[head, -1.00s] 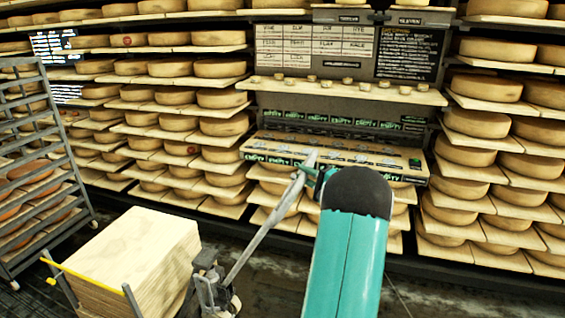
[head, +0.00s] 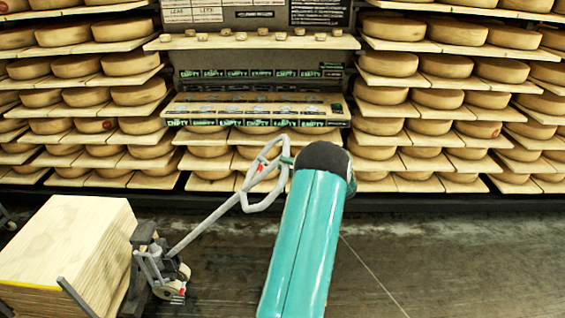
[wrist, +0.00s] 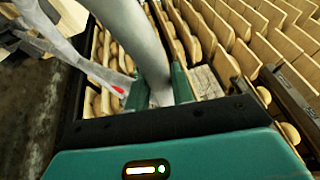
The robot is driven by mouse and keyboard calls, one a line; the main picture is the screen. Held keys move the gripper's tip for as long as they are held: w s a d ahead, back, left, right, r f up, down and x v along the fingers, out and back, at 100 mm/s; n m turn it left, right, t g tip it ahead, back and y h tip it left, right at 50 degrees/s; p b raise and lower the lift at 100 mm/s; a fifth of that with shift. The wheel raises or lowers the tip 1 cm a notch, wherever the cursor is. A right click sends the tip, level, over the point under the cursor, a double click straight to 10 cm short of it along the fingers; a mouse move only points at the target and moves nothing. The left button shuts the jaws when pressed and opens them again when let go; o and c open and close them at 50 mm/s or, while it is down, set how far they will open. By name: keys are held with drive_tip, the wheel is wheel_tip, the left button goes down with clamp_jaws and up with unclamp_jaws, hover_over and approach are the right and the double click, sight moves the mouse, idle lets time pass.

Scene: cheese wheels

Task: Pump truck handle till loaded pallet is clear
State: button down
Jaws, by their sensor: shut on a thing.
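The grey truck handle (head: 222,208) slants up and right from the pallet truck (head: 158,268) and ends in a grip loop. My gripper (head: 287,160) is at the loop's right side, mostly hidden by my teal arm. In the wrist view, my gripper (wrist: 157,94) has its teal fingers either side of a grey bar of the handle (wrist: 143,40) and is shut on it. The load, a stack of pale boards (head: 70,240), stands left of the truck. Its underside is out of the frame, so I cannot tell its height above the floor.
Shelves of cheese wheels (head: 440,65) line the wall behind. A sloping panel with "EMPTY" labels (head: 255,110) sits at their middle, below a ledge (head: 250,42) with small cheese pieces. The dark floor (head: 430,260) at the right is clear.

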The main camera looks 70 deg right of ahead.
drive_tip(key=shift+w+f, duration=0.1)
drive_tip(key=shift+f, duration=0.05)
drive_tip(key=c, duration=1.2)
unclamp_jaws()
drive_tip(key=s+f, duration=0.1)
drive_tip(key=s, duration=1.2)
drive_tip(key=shift+s+a+f, duration=0.3)
drive_tip(key=shift+s+a, duration=0.05)
drive_tip(key=shift+s, duration=0.05)
drive_tip(key=shift+c, duration=0.2)
